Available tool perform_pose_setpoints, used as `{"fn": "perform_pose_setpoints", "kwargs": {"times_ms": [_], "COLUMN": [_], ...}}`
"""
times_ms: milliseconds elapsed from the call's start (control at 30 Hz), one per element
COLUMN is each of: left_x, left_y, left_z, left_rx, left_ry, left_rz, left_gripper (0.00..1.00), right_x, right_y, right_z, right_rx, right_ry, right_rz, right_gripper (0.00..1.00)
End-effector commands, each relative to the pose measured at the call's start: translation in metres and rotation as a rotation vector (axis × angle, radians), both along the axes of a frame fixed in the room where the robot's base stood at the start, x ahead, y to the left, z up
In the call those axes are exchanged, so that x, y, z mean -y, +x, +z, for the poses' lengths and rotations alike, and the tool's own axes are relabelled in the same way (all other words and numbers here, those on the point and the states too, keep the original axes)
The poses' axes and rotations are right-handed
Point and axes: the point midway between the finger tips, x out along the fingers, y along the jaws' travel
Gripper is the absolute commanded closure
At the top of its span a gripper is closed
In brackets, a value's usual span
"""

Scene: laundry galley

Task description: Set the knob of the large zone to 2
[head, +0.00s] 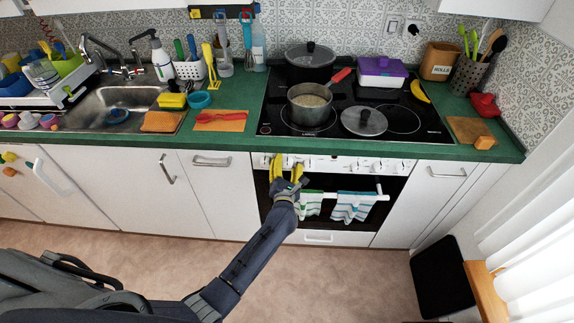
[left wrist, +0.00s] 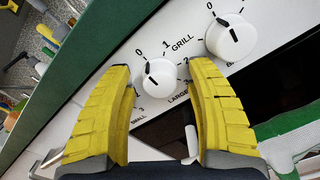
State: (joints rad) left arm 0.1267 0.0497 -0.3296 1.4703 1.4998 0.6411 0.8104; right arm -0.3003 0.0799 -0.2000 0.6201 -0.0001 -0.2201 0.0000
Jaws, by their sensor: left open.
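The large-zone knob (left wrist: 160,76) is white and round, with "LARGE" printed below it in the left wrist view. Its dark mark points to the upper left, toward 0; the numbers 1, 2 and 3 follow clockwise. My left gripper (left wrist: 160,66) is open, its yellow fingers on either side of this knob in the picture. I cannot tell whether they touch it. In the head view the left gripper (head: 286,168) is at the left part of the oven's control panel (head: 345,163) and covers some knobs. My right gripper is not in view.
A neighbouring knob (left wrist: 231,38) is close to the right finger, its mark toward 0. The "SMALL" label is by the left finger. Towels (head: 354,206) hang on the oven handle below. A pot (head: 310,103) and a lid (head: 364,121) are on the cooktop above.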

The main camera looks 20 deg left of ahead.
Motion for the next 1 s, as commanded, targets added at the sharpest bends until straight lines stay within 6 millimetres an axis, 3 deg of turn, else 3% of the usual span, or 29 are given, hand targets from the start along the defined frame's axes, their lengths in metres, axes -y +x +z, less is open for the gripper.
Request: {"fn": "perform_pose_setpoints", "kwargs": {"times_ms": [67, 500, 1000], "left_x": [0.0000, 0.0000, -0.0009], "left_y": [-0.0001, -0.0003, -0.0008], "left_z": [-0.0001, -0.0003, -0.0017], "left_rx": [0.000, 0.000, -0.012], "left_ry": [0.000, 0.000, 0.039], "left_rz": [0.000, 0.000, 0.002], "left_gripper": [0.51, 1.00, 1.00], "right_x": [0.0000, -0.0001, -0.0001], "right_y": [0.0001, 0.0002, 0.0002], "right_z": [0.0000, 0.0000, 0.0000], "right_rx": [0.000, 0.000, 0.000], "right_ry": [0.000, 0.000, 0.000], "right_rz": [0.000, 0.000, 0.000], "right_gripper": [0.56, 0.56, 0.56]}}
